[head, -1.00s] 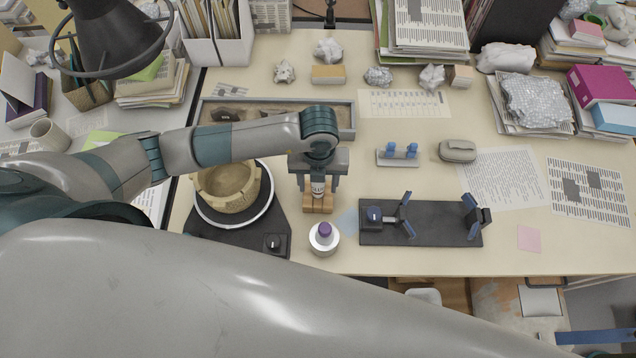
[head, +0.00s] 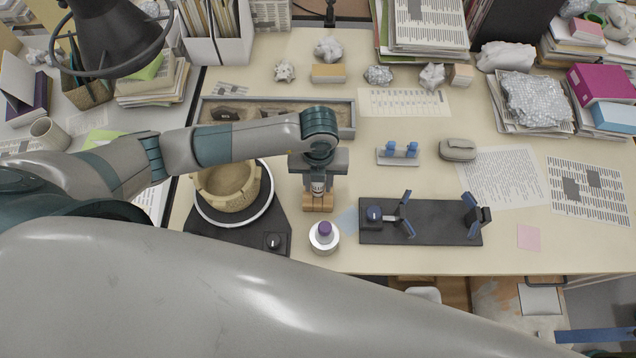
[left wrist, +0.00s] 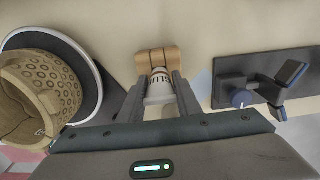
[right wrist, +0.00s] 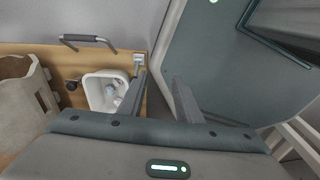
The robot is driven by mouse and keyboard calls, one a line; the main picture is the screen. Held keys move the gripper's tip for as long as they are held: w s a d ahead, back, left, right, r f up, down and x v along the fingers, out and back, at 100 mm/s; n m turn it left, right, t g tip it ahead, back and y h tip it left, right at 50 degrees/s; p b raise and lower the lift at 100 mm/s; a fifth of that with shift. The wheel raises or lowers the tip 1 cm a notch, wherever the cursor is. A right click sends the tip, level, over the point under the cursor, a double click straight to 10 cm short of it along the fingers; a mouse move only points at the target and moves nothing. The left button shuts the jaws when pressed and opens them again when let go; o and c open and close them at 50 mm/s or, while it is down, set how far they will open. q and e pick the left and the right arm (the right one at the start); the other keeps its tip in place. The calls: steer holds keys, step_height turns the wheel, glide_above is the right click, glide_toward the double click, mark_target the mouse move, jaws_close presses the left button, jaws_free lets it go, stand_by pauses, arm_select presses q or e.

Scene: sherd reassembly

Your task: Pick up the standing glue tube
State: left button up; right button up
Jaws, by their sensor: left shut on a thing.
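The glue tube (head: 317,186) is white with dark lettering and stands upright at a small wooden block (head: 317,203) on the desk. My left gripper (head: 318,187) comes down over it, with one finger on each side, and is shut on it. In the left wrist view the tube (left wrist: 160,88) sits between the fingers of the left gripper (left wrist: 161,92), with the wooden block (left wrist: 157,60) beyond it. The tube's lower end is partly hidden. My right gripper (right wrist: 163,85) shows in the right wrist view, fingers apart and empty, away from the desk top.
A tan pot (head: 226,188) on a round turntable stands left of the tube. A white jar with a purple top (head: 324,236) is just in front. A black clamp stand (head: 430,225) lies to the right. A sand tray (head: 345,118) is behind.

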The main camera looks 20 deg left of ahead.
arm_select(q)
steer(key=shift+r+b, duration=0.35)
steer(key=shift+r, duration=0.15)
steer(key=r+b, duration=0.1)
steer(key=d+r, duration=0.1)
steer(key=r, duration=0.1)
steer(key=shift+s+r+b, duration=0.1)
steer(key=shift+s+b, duration=0.05)
steer(key=shift+b, duration=0.25)
steer(key=s+d+r+b, duration=0.1)
steer(key=s+d+r, duration=0.4)
steer(key=d, duration=0.4)
steer(key=shift+d+r+b, duration=0.2)
steer(key=shift+r+b, duration=0.1)
steer(key=shift+r, duration=0.6)
steer(key=shift+s, duration=0.1)
